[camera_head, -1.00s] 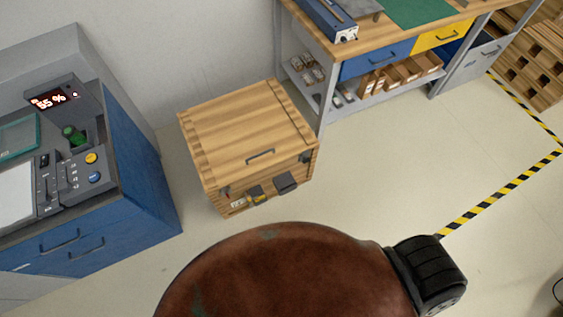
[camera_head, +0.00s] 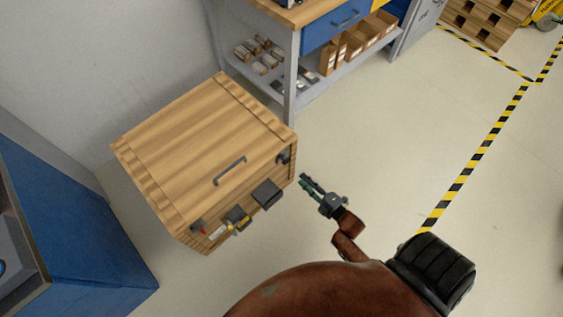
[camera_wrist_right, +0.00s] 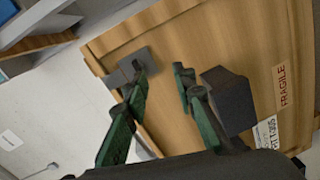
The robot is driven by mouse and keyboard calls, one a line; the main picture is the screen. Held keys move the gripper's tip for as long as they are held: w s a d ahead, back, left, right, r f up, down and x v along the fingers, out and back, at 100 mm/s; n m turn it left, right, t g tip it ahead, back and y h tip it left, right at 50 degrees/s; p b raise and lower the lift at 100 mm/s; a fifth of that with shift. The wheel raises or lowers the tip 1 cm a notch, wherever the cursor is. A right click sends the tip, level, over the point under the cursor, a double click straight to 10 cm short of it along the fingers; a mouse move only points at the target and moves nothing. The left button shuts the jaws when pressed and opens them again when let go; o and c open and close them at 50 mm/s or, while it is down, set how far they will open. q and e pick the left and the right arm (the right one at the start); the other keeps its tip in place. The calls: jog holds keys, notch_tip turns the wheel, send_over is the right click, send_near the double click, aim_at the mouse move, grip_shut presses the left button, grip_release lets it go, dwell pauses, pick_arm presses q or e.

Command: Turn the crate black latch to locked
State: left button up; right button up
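The wooden crate (camera_head: 200,140) stands on the floor with its lid down and a grey handle on the lid. A small dark latch (camera_head: 284,157) sits near the right corner of its front face. In the right wrist view a grey latch plate (camera_wrist_right: 122,73) shows behind one fingertip, which partly hides it; I cannot tell the latch's turn position. My right gripper (camera_head: 306,184) is open and empty, just right of the crate's front corner. In the wrist view its fingertips (camera_wrist_right: 161,73) are apart, facing the crate front. My left gripper is out of view.
A dark box (camera_head: 267,194) juts from the crate front, also right of the fingers in the wrist view (camera_wrist_right: 230,98). A yellow-and-black fitting (camera_head: 237,216) and a red one (camera_head: 199,228) are farther left.

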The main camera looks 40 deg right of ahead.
aim_at(288, 162)
jog(key=shift+n+t+y, duration=0.4)
jog(key=shift+n+t, duration=0.3)
jog(key=shift+n, duration=0.2)
jog(key=w+r+b, duration=0.1)
jog(key=w, duration=0.2)
jog(key=w+r+b, duration=0.1)
jog(key=w, duration=0.2)
jog(key=w+r+b, duration=0.1)
jog(key=w, duration=0.2)
jog(key=shift+w+a+r+b, duration=0.1)
jog(key=shift+w+a+b, duration=0.15)
jog(key=shift+a+b, duration=0.1)
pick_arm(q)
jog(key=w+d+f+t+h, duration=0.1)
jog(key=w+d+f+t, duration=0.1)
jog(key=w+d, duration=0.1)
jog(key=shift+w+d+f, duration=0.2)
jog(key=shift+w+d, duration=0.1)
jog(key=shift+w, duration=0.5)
pick_arm(e)
jog(key=shift+c, duration=0.2)
grip_shut()
